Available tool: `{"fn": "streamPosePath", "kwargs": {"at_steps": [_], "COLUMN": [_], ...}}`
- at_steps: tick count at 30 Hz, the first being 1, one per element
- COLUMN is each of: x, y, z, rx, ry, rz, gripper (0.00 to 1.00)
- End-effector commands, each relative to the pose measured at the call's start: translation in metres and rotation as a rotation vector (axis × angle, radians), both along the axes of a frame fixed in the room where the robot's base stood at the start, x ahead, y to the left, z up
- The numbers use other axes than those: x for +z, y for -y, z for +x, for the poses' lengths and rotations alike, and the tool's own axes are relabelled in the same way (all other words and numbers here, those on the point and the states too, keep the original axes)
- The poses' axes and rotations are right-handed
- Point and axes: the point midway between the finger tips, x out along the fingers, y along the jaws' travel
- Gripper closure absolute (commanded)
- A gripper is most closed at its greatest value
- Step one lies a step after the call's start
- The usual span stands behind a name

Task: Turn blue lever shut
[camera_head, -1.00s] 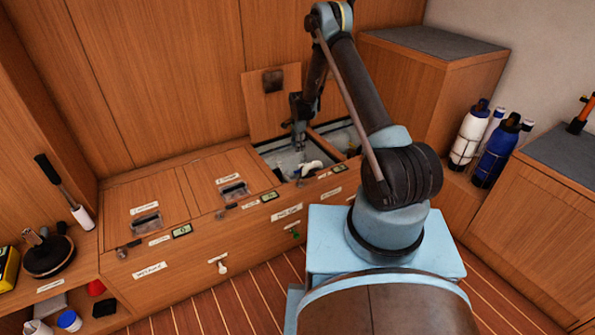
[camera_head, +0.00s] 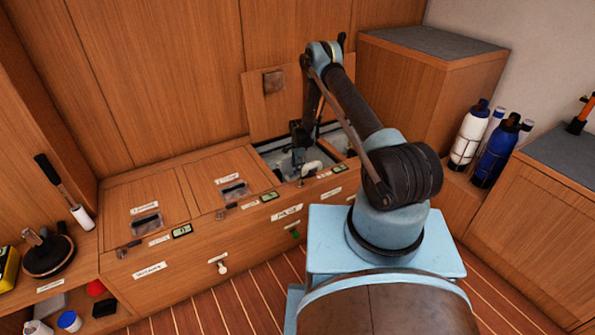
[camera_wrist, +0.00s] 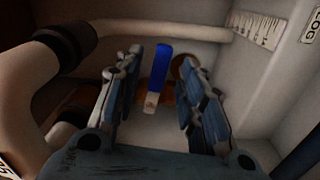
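The blue lever (camera_wrist: 160,66) shows in the wrist view, standing lengthwise between and beyond my two fingers, with a pale lower end over a brownish fitting (camera_wrist: 165,94). My gripper (camera_wrist: 160,75) is open, with a finger on each side of the lever and a visible gap to each. In the head view my gripper (camera_head: 299,166) is down in the open compartment (camera_head: 268,166). The lever cannot be seen in that view.
In the wrist view a white hose with a black collar (camera_wrist: 72,42) runs close on the left, and a pipe (camera_wrist: 165,31) crosses behind. A marked scale (camera_wrist: 264,29) is on the right wall. The raised hatch lid (camera_head: 262,107) stands behind the compartment in the head view.

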Motion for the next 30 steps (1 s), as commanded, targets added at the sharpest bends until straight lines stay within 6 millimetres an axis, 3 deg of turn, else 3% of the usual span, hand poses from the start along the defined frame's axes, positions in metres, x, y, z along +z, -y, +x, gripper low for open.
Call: {"fn": "streamPosePath", "kwargs": {"at_steps": [6,17,22,30], "x": [-0.017,-0.020,-0.020,-0.020], "y": [0.000,0.000,0.000,0.001], "z": [0.000,0.000,0.000,-0.003], "rx": [0.000,0.000,0.000,0.025], "ry": [0.000,0.000,0.000,-0.001], "rz": [0.000,0.000,0.000,0.000], "gripper": [0.63,0.63,1.00,1.00]}}
